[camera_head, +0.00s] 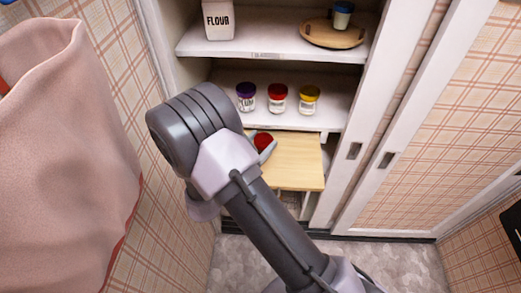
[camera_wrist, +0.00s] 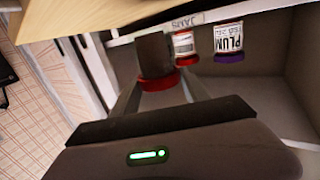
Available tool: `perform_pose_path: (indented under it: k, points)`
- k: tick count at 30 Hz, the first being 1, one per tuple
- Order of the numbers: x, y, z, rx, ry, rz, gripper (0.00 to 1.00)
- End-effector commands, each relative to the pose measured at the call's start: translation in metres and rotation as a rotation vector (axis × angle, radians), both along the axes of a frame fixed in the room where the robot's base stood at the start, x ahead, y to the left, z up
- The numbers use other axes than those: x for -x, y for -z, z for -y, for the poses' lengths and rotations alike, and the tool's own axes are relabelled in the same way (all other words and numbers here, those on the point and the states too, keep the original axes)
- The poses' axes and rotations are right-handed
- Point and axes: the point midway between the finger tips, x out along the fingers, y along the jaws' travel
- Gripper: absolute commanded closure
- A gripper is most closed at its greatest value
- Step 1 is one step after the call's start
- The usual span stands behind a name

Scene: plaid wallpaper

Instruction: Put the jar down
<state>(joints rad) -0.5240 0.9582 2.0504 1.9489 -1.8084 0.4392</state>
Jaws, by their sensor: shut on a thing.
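A jar with a red lid and dark body (camera_wrist: 155,57) is between the fingers of my gripper (camera_wrist: 160,88). The wrist view is upside down, so the lid shows lowest and the jar is roughly upright. In the head view its red lid (camera_head: 263,140) shows by the back left of a pale wooden board (camera_head: 295,172); my arm hides part of the board. My gripper (camera_head: 263,148) is shut on the jar. I cannot tell whether the jar touches the board.
On the shelf above stand a purple-lidded plum jar (camera_head: 246,98), another red-lidded jar (camera_head: 278,99) and a yellow-lidded jar (camera_head: 309,100). Higher up are a flour container (camera_head: 218,20) and a round wooden tray (camera_head: 332,36) with a cup. A pink bag (camera_head: 65,160) is at left.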

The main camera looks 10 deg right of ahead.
Motion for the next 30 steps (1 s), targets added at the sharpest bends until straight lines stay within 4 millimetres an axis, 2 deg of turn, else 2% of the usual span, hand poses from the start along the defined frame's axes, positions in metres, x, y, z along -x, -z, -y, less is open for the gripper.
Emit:
perform_pose_path:
  k: [1, 4, 12, 13, 16, 26, 30]
  points:
    - [0.002, 0.018, 0.000, 0.002, 0.000, -0.005, 0.95]
    - [0.002, 0.037, 0.001, 0.002, 0.000, -0.006, 0.95]
    - [0.003, 0.036, 0.000, 0.001, 0.000, -0.004, 0.95]
    - [0.003, 0.037, 0.000, 0.001, 0.000, -0.004, 0.44]
    - [0.003, 0.036, 0.000, 0.001, 0.000, -0.004, 0.25]
    - [0.004, 0.033, -0.001, 0.001, -0.001, -0.004, 0.24]
    - [0.021, 0.033, -0.023, 0.002, -0.005, -0.003, 0.24]
